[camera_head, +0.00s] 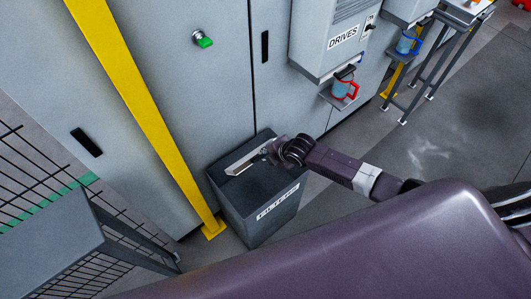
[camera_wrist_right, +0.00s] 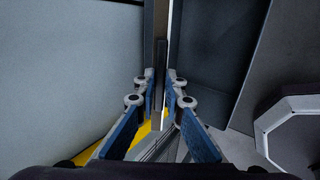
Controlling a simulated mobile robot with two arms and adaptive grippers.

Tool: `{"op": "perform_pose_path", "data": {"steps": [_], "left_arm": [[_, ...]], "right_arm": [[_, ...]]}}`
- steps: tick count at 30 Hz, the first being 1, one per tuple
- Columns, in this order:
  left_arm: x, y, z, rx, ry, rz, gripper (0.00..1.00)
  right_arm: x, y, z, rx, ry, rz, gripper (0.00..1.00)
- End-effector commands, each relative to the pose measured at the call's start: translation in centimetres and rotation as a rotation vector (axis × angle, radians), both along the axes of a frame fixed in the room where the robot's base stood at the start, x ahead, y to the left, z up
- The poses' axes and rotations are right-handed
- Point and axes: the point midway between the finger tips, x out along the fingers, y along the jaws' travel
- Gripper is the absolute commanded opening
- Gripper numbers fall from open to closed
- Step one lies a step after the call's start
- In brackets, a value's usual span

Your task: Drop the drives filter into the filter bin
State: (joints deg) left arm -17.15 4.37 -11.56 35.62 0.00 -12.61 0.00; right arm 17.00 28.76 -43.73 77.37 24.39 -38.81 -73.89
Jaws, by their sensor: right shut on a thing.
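The drives filter (camera_head: 246,160) is a thin, flat, light grey panel, seen over the mouth of the dark grey filter bin (camera_head: 233,205) in the head view. My right gripper (camera_head: 268,150) is shut on one end of it. In the right wrist view the filter (camera_wrist_right: 161,50) shows edge-on between the blue pads of my right gripper (camera_wrist_right: 161,80). The bin stands on the floor with a white label on its front, and part of its opening is hidden by the filter and gripper. I cannot tell how far the filter is above the rim. My left gripper is not in view.
Grey cabinets (camera_head: 215,95) stand right behind the bin. A yellow post (camera_head: 135,90) is to its left. The cabinet unit labelled DRIVES (camera_head: 342,38) has a shelf with a red-handled mug (camera_head: 344,89). A grey table (camera_head: 45,240) and a black mesh fence are at left.

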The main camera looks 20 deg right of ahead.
Motion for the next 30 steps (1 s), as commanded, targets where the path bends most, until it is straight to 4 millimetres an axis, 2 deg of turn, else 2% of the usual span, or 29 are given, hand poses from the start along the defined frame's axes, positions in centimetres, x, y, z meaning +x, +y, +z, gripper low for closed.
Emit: {"op": "perform_pose_path", "data": {"steps": [1, 30], "left_arm": [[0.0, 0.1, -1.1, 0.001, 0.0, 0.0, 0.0], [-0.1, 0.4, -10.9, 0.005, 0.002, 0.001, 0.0]], "right_arm": [[0.0, 0.0, -1.1, 0.0, -0.001, 0.0, 0.0], [0.0, 0.1, -12.8, 0.001, -0.001, 0.001, 0.0]]}}
